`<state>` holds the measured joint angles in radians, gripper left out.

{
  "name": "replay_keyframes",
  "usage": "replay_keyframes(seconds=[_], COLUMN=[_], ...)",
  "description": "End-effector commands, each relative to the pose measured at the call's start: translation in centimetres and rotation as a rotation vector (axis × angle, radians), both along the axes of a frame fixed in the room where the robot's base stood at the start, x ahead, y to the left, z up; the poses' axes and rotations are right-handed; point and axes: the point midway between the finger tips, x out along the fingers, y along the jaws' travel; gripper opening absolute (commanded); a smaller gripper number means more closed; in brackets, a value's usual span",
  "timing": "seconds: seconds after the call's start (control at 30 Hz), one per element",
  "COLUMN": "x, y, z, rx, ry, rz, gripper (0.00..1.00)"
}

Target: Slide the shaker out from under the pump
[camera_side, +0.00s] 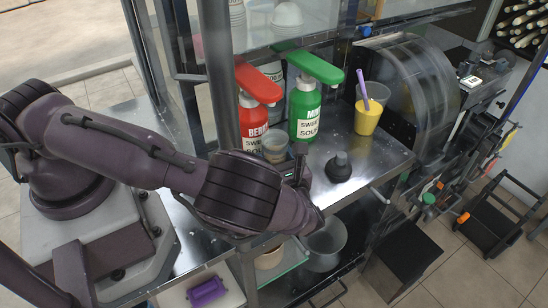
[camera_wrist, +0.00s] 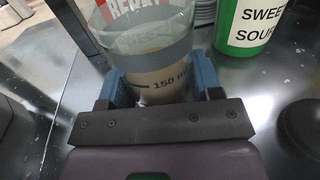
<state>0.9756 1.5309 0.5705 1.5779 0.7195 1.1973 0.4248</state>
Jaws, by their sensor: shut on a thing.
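The shaker (camera_wrist: 150,55) is a clear cup with a "150 ml" mark and a pale brownish liquid in its lower part. In the wrist view it stands between the blue finger pads of my gripper (camera_wrist: 163,88), which is shut on it. In the side view the shaker (camera_side: 275,146) shows in front of the red pump bottle (camera_side: 254,128), below the red pump head (camera_side: 259,82). My wrist (camera_side: 253,190) is in front of it there and hides its lower part and most of the fingers.
A green pump bottle (camera_side: 304,112) stands right of the shaker. A dark round knob-like object (camera_side: 340,166) and a yellow cup (camera_side: 367,117) with a purple stick are further right on the metal counter (camera_side: 388,157). Bare counter lies between them.

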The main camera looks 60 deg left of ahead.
Motion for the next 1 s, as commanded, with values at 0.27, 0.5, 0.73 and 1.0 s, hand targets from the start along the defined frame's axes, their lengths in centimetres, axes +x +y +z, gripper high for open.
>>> replay_keyframes(seconds=[0.27,0.5,0.73,1.0], x=[1.8,3.7,5.3,6.3], y=[-2.0,-4.3,-6.2,-7.4], z=[0.0,-0.1,-0.1,0.0], rx=[-0.003,-0.004,-0.003,-0.002], ry=[-0.002,-0.002,-0.003,-0.001], rz=[-0.002,-0.002,-0.001,-0.001], gripper=[0.17,0.17,0.17,0.17])
